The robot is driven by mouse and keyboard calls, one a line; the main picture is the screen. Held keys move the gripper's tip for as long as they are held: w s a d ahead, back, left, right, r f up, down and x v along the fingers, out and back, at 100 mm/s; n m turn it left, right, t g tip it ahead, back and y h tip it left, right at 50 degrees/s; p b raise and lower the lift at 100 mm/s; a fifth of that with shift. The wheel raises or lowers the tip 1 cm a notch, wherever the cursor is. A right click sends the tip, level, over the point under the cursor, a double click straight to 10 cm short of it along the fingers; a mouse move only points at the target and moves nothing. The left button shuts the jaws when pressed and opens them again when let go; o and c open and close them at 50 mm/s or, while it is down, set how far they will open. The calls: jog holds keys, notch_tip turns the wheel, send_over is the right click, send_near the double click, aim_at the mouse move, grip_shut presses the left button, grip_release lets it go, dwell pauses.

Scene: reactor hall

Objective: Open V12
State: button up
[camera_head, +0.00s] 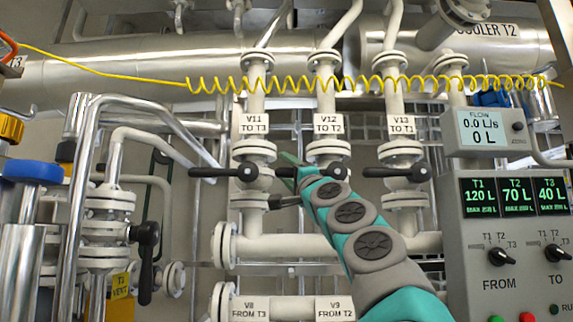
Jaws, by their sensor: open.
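The V12 label (328,123) reads "V12 TO T2" and sits on the middle of three upright pipes. The V12 valve body (327,149) is just below it, partly covered by my arm. Its black lever (284,172) points left, level, like its neighbours. My gripper (287,178) is open at the left of this valve, with one finger above the lever's end and one below it. I cannot tell whether the fingers touch the lever. My teal and grey wrist hides the pipe under V12.
V11's lever (210,172) is to the left and V13's lever (385,172) to the right, both level. A yellow coiled cable (300,84) crosses above. The control panel (510,235) stands at right, with a flow meter (485,130) reading 0.0 L/s.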

jog(key=shift+w+r, duration=0.1)
dwell(0.3)
grip_shut()
dwell(1.2)
